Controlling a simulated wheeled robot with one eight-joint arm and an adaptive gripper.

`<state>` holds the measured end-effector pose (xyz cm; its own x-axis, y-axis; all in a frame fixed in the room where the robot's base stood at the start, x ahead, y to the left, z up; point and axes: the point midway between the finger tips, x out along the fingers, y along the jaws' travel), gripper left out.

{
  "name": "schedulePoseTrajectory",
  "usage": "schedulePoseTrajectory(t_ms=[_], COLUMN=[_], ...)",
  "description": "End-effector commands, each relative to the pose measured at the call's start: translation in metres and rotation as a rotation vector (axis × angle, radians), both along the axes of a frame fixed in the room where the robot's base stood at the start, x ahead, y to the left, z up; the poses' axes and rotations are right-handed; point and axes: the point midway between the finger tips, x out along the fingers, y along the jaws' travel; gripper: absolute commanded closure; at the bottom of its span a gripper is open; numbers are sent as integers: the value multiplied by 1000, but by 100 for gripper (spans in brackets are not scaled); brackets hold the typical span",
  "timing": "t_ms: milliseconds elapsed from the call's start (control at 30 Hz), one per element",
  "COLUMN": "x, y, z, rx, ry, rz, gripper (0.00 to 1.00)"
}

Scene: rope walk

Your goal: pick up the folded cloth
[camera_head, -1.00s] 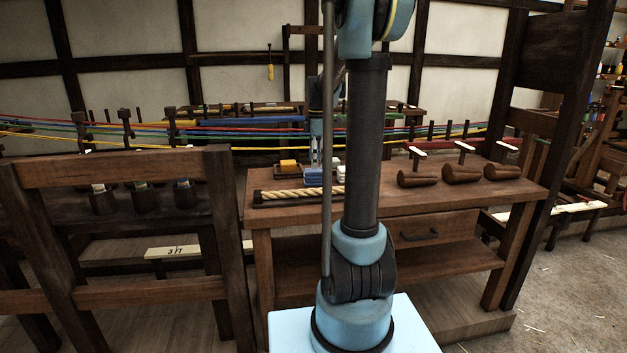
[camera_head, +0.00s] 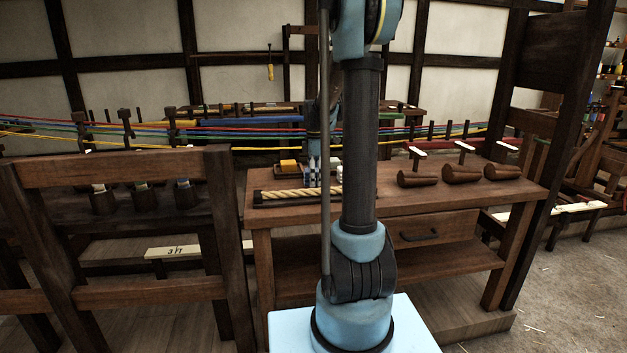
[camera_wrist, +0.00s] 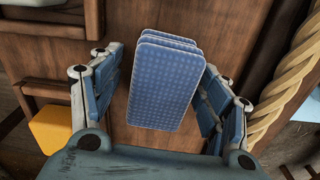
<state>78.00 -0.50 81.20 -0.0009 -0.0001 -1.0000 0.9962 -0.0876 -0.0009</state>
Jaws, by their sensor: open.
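The folded cloth (camera_wrist: 163,82) is a blue, dotted, layered bundle. In the wrist view it lies on the wooden workbench between the fingers of my gripper (camera_wrist: 160,100). The fingers are open on either side of it, with a gap showing on each side. In the head view my gripper (camera_head: 314,177) is low over the left part of the bench (camera_head: 400,202), behind the rope piece. There the cloth is mostly hidden by the fingers and my arm.
A thick twisted rope piece (camera_wrist: 283,88) lies in a dark tray right of the gripper. A yellow block (camera_wrist: 50,129) sits on the left. Several wooden mallets (camera_head: 462,174) lie along the bench's right. Coloured ropes (camera_head: 240,132) run behind the bench.

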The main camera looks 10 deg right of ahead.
Motion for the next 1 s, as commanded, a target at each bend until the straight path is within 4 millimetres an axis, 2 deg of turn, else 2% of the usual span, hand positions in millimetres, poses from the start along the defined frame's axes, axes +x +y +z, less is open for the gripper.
schedulePoseTrajectory(t_ms=[33, 67, 200, 267, 667, 767, 1000], x=[0, 0, 0, 0, 0, 0, 0], y=[0, 0, 0, 0, 0, 0, 0], z=[0, 0, 0, 0, 4, 14, 54], rx=[0, 0, 0, 0, 0, 0, 0], ry=[0, 0, 0, 0, 0, 0, 0], rz=[0, 0, 0, 0, 0, 0, 0], gripper=[30, 35, 66, 79, 79, 79, 79])
